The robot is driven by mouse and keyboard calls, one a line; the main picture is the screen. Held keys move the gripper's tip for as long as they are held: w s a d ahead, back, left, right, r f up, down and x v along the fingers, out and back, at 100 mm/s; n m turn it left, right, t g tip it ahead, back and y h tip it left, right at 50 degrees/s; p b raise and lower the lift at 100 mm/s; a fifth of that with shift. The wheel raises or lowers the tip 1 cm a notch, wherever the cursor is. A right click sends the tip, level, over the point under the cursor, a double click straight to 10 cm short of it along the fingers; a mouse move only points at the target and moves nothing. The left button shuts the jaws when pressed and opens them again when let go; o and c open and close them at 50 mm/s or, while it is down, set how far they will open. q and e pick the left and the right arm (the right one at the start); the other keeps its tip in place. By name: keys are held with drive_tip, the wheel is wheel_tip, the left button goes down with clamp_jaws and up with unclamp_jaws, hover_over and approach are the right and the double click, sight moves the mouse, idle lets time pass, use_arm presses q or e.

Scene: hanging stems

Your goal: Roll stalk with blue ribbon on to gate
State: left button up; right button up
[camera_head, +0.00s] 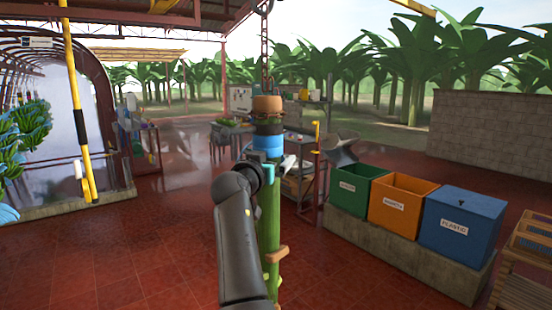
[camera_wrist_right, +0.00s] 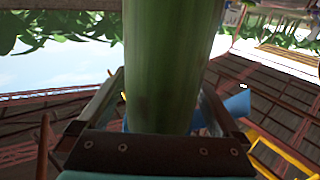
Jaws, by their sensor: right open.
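The green stalk (camera_head: 269,222) hangs upright in the middle of the head view, with short cut stubs along its lower part. The blue ribbon (camera_head: 267,146) is wrapped around its upper part, below a dark band and a brown top. My right gripper (camera_head: 262,172) is at the stalk just below the ribbon. In the right wrist view the thick stalk (camera_wrist_right: 170,60) stands between the open fingers of this gripper (camera_wrist_right: 163,88). Contact with the fingers cannot be told. My left gripper is out of view. I cannot surely identify the gate.
A yellow-and-black pole (camera_head: 77,90) hangs at the left, near banana bunches (camera_head: 30,125). Green (camera_head: 350,190), orange (camera_head: 397,205) and blue (camera_head: 460,230) bins stand at the right. Tables stand behind the stalk. The red floor (camera_head: 110,250) at the left front is clear.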

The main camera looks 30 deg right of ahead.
drive_tip(key=shift+a, duration=0.1)
drive_tip(key=shift+c, duration=0.6)
clamp_jaws()
idle(0.3)
